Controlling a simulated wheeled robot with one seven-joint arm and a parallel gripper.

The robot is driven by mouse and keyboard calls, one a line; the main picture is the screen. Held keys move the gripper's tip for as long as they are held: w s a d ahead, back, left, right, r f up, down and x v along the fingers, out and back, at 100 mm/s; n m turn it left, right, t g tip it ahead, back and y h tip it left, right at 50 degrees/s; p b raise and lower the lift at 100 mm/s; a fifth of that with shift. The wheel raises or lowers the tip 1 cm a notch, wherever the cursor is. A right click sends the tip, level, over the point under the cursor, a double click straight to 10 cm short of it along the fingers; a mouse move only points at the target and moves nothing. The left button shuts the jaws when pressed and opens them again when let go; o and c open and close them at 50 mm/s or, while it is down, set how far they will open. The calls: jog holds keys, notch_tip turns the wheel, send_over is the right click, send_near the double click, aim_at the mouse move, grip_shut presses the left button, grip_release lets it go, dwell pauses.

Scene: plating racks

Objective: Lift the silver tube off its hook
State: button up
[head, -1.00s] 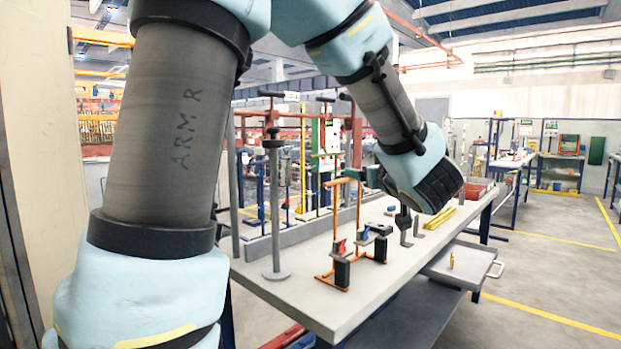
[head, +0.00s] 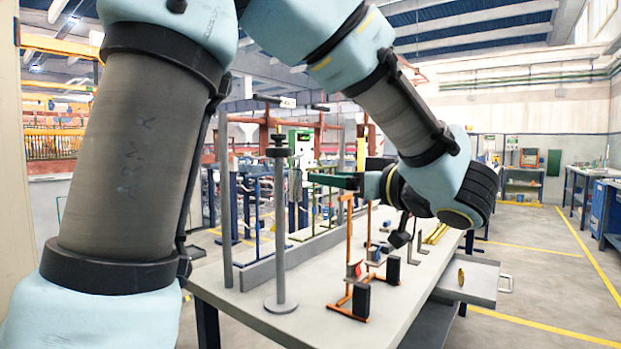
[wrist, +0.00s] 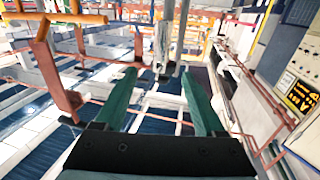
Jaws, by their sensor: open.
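My gripper (head: 335,181) is held above the workbench, its green fingers pointing left in the head view. In the wrist view my gripper (wrist: 159,74) is open, with nothing between its fingertips. A grey, upright tube-like piece (wrist: 164,42) shows just beyond the fingertips, close to the middle of the gap. It looks like the silver tube, but I cannot tell surely, and its hook is not clear. In the head view I cannot pick out the silver tube for certain.
An orange rack (head: 350,250) with black blocks stands on the workbench (head: 250,308) below my gripper. A grey stand (head: 280,235) with a round base is to its left. An orange rod (wrist: 60,18) shows at the wrist view's upper left. A drawer (head: 470,279) juts from the bench's right side.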

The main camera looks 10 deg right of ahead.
aim_at(300, 171)
jog(key=p+x, duration=0.3)
jog(key=x, duration=0.8)
jog(key=shift+w+a, duration=0.1)
jog(key=shift+a, duration=0.1)
grip_shut()
jog(key=c, duration=0.6)
grip_release()
grip_shut()
jog(key=shift+d+r, duration=0.1)
jog(key=shift+r, duration=0.15)
